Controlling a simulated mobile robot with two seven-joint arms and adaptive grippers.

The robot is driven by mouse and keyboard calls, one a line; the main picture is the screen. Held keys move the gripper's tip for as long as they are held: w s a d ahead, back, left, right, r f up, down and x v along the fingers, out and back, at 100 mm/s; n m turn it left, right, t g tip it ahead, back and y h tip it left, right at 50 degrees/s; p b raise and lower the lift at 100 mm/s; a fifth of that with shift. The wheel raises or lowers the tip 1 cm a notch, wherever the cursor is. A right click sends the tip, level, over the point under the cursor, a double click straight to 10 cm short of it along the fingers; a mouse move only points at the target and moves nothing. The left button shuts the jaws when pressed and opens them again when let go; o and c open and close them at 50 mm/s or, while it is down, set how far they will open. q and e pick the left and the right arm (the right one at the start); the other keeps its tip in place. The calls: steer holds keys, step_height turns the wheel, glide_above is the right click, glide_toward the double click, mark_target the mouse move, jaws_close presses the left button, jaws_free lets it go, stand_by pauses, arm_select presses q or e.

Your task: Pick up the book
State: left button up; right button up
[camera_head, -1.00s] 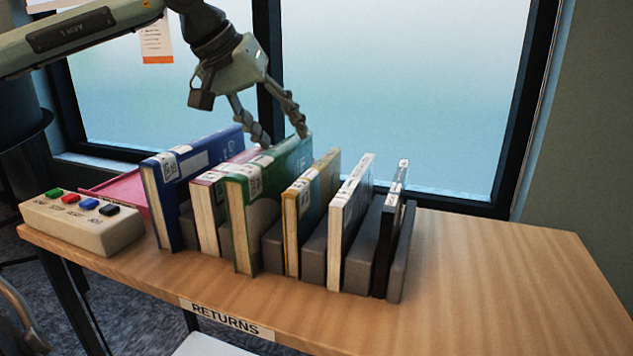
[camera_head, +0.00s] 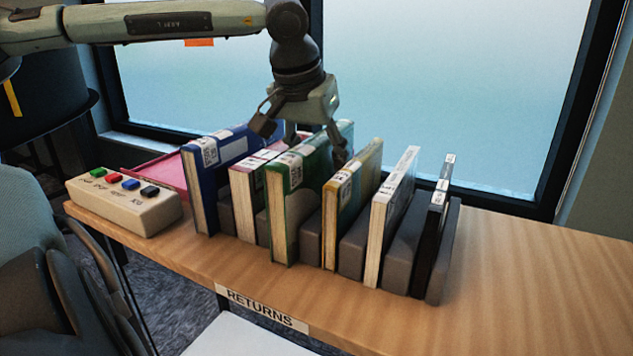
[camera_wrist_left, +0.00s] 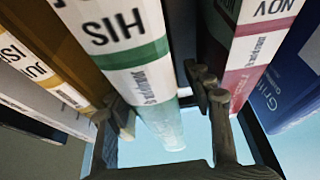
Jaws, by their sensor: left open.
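Several books stand upright in a dark grey slotted rack (camera_head: 405,255) on the wooden table. My left gripper (camera_head: 316,145) is at the green book (camera_head: 292,205), reaching down over its top from the window side. In the left wrist view the green book (camera_wrist_left: 132,60), with a white label reading "HIS", runs between my two open fingers (camera_wrist_left: 165,115). One finger is on the yellow book's side and the other on the pink book's side. I cannot tell whether either finger touches the cover.
A blue book (camera_head: 203,190) and a pink book (camera_head: 246,205) stand left of the green one. A yellow book (camera_head: 345,215), a white book (camera_head: 390,220) and a black case (camera_head: 432,240) stand right. A button box (camera_head: 125,205) is at left. The table's right side is clear.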

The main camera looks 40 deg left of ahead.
arm_select(q)
steer(key=shift+w+f, duration=0.2)
steer(key=shift+f, duration=0.2)
steer(key=shift+c, duration=0.3)
jaws_close()
steer(key=shift+r, duration=0.1)
